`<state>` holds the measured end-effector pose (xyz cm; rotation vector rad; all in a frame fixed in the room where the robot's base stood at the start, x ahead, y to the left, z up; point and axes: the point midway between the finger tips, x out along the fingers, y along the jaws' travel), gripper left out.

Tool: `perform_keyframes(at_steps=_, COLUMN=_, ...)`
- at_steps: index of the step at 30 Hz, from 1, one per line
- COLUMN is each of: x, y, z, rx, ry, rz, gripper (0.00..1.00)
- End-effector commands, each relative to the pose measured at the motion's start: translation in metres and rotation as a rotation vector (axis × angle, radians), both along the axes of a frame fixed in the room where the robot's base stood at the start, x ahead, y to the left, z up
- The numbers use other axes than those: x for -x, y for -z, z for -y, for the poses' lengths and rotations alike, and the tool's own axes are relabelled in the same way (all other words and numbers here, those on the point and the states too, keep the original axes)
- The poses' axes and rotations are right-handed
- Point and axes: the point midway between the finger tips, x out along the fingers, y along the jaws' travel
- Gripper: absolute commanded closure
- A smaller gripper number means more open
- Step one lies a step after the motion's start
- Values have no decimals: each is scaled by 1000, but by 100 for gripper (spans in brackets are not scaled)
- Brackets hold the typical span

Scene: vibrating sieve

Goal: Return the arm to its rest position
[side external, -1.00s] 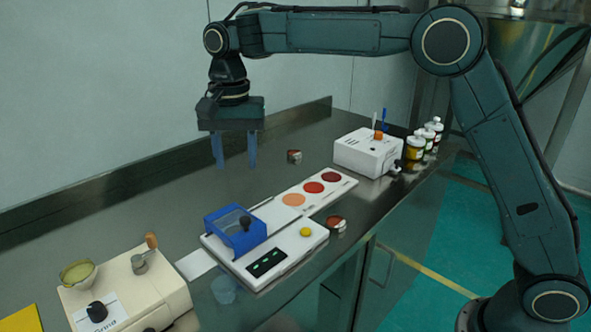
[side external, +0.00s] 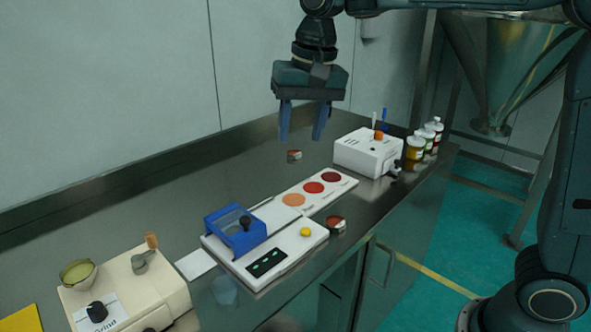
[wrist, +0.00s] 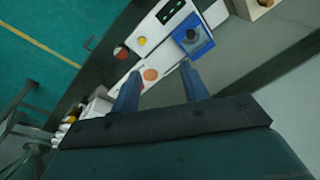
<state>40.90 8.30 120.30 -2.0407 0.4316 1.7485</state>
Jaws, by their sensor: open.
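My gripper (side external: 301,122) is open and empty. It hangs in the air above the back of the steel bench, fingers pointing down, in the side external view. In the wrist view its two blue fingers (wrist: 160,88) stand apart with nothing between them. The white sieve machine (side external: 280,258) with its blue-framed box (side external: 232,240) sits on the bench below and to the left of my gripper. The box's dark knob (side external: 245,222) is in place on top.
A cream grinder (side external: 150,290) with a bowl (side external: 78,274) stands at the front left. A white box device (side external: 366,155) and several bottles (side external: 416,148) stand at the right. Small red-topped pots (side external: 294,156) lie on the bench. The back wall (side external: 110,90) is close behind.

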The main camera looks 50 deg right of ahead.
Motion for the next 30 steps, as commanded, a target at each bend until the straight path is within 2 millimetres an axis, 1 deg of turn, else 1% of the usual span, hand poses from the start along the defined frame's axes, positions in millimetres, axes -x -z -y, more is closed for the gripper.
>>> perform_keyframes(at_steps=1, x=12, y=-4, z=7, rx=2, ry=-17, rz=16, gripper=55)
perform_keyframes(at_steps=6, x=46, y=-9, z=24, rx=15, ry=-92, rz=68, gripper=55)
perform_keyframes(at_steps=14, x=101, y=-6, z=47, rx=47, ry=-204, rz=144, gripper=55)
perform_keyframes(at_steps=23, x=162, y=13, z=67, rx=103, ry=-331, rz=231, gripper=55)
perform_keyframes(at_steps=27, x=189, y=27, z=74, rx=136, ry=-388, rz=270, gripper=55)
perform_keyframes(at_steps=30, x=205, y=38, z=78, rx=159, ry=-424, rz=293, gripper=55)
